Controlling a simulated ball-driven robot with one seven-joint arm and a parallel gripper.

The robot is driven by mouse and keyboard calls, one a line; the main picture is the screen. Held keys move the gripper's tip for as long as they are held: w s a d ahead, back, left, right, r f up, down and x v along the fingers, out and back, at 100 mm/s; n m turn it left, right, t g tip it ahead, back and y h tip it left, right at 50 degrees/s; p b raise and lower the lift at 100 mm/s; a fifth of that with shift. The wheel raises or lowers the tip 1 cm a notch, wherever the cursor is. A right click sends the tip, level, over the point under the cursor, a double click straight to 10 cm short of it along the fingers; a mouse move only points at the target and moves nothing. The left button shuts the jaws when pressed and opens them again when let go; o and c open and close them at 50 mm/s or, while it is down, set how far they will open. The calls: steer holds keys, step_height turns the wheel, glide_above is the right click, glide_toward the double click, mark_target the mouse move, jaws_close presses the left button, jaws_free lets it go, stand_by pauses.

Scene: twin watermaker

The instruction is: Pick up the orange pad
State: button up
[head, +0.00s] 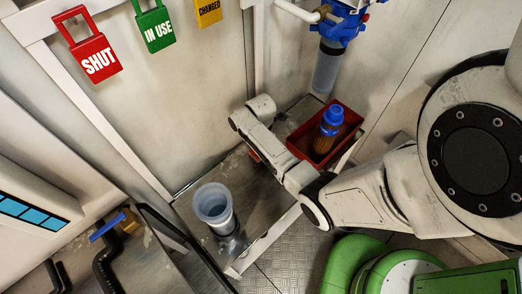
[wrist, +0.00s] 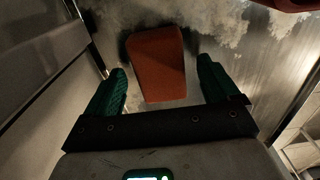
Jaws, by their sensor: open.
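The orange pad (wrist: 157,63) lies on a worn metal surface in the wrist view, a block with rounded corners. My gripper (wrist: 161,75) is open, with one green finger on each side of the pad and a visible gap on both sides. The pad's near end reaches between the fingers. I cannot tell how far the fingertips are above the surface. In the head view only a small orange patch (head: 254,155) shows beside my arm, and the arm hides my fingers.
A red bin (head: 346,117) holding a blue-capped bottle (head: 327,131) stands right of my wrist. A clear cup (head: 213,205) stands on the metal bench at left. A blue filter housing (head: 341,25) hangs above. Red, green and yellow tags hang on the back frame.

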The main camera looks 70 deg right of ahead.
steer(key=shift+f, duration=0.5)
steer(key=c, duration=1.1)
steer(key=shift+r, duration=0.1)
